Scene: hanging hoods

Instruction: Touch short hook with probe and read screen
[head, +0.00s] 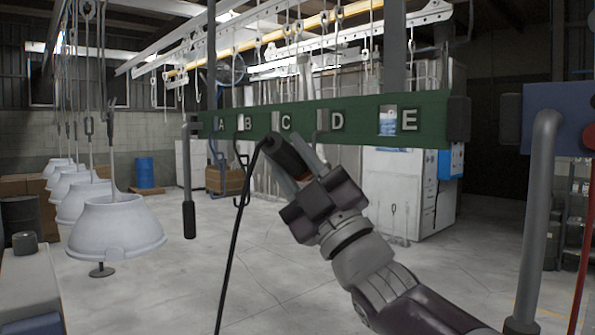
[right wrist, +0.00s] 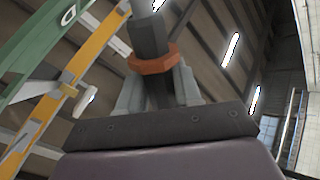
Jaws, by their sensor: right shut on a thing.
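A green bar (head: 365,118) marked A to E crosses the head view. Dark hooks hang under it near A (head: 220,170) and B (head: 241,170); I cannot tell which is the short hook. My right gripper (head: 298,168) is shut on the dark probe handle (head: 284,153), just below the bar around C. A black cable (head: 236,235) runs down from the probe's end. In the right wrist view the probe (right wrist: 148,38) has an orange-brown collar and sits between the fingers. Its tip and any contact with a hook cannot be made out. No readable screen shows. My left gripper is not in view.
White hoods (head: 115,228) hang in a row at the left. A grey handle (head: 188,215) hangs from the bar's left end. A blue panel (head: 558,105) with a grey handle (head: 538,205) stands close at the right. White cabinets (head: 395,195) stand behind. The floor between is clear.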

